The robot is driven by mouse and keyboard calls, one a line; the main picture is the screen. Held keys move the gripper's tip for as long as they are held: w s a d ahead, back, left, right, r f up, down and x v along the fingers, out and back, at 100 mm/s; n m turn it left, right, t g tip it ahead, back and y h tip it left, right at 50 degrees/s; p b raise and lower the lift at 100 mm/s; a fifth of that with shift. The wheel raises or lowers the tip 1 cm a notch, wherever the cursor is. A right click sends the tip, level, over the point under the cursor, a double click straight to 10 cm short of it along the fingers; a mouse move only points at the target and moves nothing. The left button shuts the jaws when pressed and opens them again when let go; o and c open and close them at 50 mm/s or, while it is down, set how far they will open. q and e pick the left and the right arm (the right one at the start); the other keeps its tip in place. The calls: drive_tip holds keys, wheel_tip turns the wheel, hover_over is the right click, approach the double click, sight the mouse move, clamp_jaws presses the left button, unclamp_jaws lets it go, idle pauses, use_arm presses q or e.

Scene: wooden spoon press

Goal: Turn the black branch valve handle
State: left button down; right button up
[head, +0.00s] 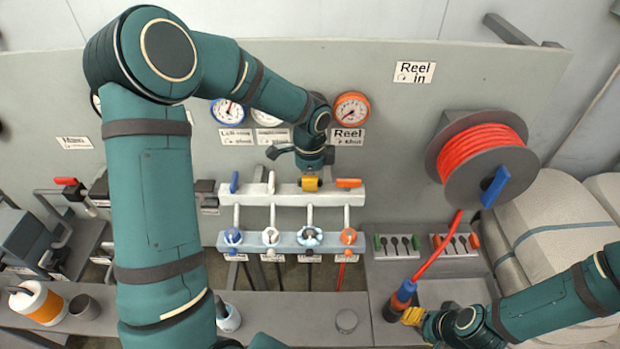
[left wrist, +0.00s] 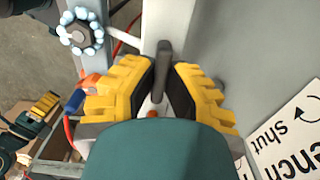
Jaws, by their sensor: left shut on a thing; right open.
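The black branch valve handle (left wrist: 163,65) shows in the left wrist view, upright between my left gripper's yellow fingers (left wrist: 160,85). The left gripper is shut on it. In the head view my left gripper (head: 310,184) is at the upper white manifold bar (head: 257,194), between the white handle (head: 271,182) and the orange handle (head: 348,183). It hides the black handle there. My right gripper (head: 412,316) is open at the lower right, close to the blue and orange hose nozzle (head: 402,297). I cannot tell whether they touch.
A blue handle (head: 234,182) is at the bar's left. Several round knobs sit on the lower bar (head: 290,239). A hose reel (head: 482,160) with red hose is at the right. An orange and white container (head: 38,303) stands at the far left. Gauges line the panel (head: 400,130).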

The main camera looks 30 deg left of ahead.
use_arm(q)
drive_tip(key=shift+s+f, duration=0.1)
drive_tip(key=c, duration=1)
unclamp_jaws()
wheel_tip(320, 180, up, 12)
